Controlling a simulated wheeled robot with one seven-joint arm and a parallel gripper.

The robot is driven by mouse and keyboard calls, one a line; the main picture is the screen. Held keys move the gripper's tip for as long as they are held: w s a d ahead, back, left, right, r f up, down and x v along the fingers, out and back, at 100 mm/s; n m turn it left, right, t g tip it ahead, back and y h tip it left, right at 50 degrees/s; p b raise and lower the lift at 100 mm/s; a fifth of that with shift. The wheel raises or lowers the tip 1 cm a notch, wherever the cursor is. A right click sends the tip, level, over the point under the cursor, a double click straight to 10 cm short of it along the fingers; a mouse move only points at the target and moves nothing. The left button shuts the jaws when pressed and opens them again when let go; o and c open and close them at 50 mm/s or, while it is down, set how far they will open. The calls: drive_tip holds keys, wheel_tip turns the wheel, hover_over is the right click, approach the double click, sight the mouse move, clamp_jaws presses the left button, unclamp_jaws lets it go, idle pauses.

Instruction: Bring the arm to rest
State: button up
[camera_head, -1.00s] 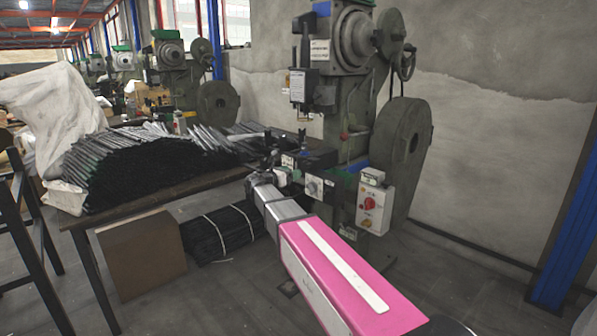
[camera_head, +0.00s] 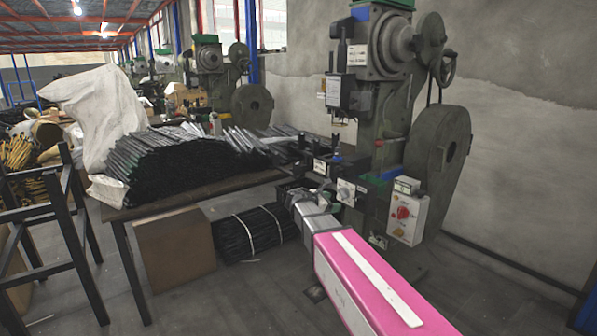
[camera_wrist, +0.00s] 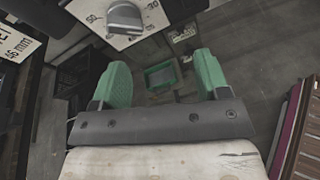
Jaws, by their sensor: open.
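My gripper shows in the wrist view as two green fingers (camera_wrist: 162,80) set well apart on a dark bar, open with nothing between them. In the head view my arm, with its pink link, reaches from the lower right toward the rivet press (camera_head: 372,125). The arm's far end is in front of the press's lower body, by the table's right end. The fingers are hard to make out there, and I cannot tell whether they touch anything. A dial panel (camera_wrist: 125,18) shows close at the top of the wrist view.
A table (camera_head: 215,185) carries a pile of dark rods (camera_head: 175,165) and a white sack (camera_head: 95,110). Below are a brown box (camera_head: 175,248) and a strapped rod bundle (camera_head: 255,232). A black metal frame (camera_head: 65,215) stands left. A control box (camera_head: 407,212) hangs beside the arm. Front floor is clear.

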drive_tip(key=s+d+f+m+g+y, duration=0.2)
drive_tip(key=s+f+m+g+y, duration=0.2)
drive_tip(key=s+f+m, duration=0.6)
drive_tip(key=s+d+f+m+g+y, duration=0.2)
drive_tip(key=s+f+m+y, duration=0.6)
drive_tip(key=s, duration=0.8)
wheel_tip(320, 180, down, 3)
drive_tip(key=m+g, duration=0.1)
drive_tip(key=m, duration=0.2)
drive_tip(key=shift+d+g, duration=0.2)
drive_tip(key=shift+g, duration=0.2)
